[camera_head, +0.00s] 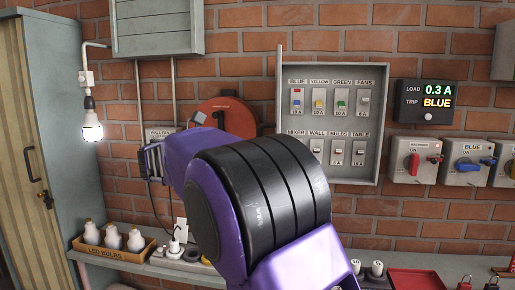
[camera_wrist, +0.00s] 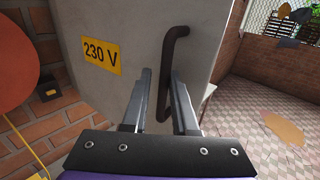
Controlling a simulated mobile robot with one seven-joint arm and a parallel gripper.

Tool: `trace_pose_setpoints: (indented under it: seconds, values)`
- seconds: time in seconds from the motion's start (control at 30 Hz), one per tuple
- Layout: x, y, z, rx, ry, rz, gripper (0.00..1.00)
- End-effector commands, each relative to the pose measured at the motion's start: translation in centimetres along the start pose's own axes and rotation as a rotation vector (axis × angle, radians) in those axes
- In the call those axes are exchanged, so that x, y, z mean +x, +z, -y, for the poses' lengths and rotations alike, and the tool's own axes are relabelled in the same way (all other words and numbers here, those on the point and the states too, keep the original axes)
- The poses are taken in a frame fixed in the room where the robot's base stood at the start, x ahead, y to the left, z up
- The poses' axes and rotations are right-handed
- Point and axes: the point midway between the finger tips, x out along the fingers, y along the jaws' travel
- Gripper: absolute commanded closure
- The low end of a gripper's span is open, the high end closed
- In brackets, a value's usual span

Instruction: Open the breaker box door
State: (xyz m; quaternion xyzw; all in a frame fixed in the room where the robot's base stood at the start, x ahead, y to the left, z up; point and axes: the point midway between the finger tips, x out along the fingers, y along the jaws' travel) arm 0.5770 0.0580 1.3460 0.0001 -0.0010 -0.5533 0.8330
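The breaker box (camera_head: 376,125) hangs on the brick wall in the head view, with its two rows of labelled breakers exposed. Its door (camera_head: 279,95) shows as a thin strip along the left edge, swung out from the wall. In the wrist view the grey door (camera_wrist: 120,25) fills the middle, with a yellow "230 V" label and a dark bar handle (camera_wrist: 176,48). My gripper (camera_wrist: 162,78) is open, one finger on each side of the handle. Contact cannot be told.
A red-orange reel (camera_head: 226,116) is on the wall left of the box and at the wrist view's left edge (camera_wrist: 18,65). Switches (camera_head: 413,160) and a load display (camera_head: 428,102) are to the right. A bulb tray (camera_head: 112,254) sits on the shelf below.

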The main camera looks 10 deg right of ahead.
Motion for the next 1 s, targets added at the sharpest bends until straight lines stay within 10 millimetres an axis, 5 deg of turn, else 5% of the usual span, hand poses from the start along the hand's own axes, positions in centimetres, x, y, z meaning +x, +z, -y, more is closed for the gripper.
trace_pose_setpoints:
  seconds: [0.7, 1.0]
  values:
    - [-14.9, 0.0, -0.1, 0.002, 0.003, 0.0, 0.73]
    - [-17.1, 0.1, 0.0, 0.002, 0.0, 0.001, 0.73]
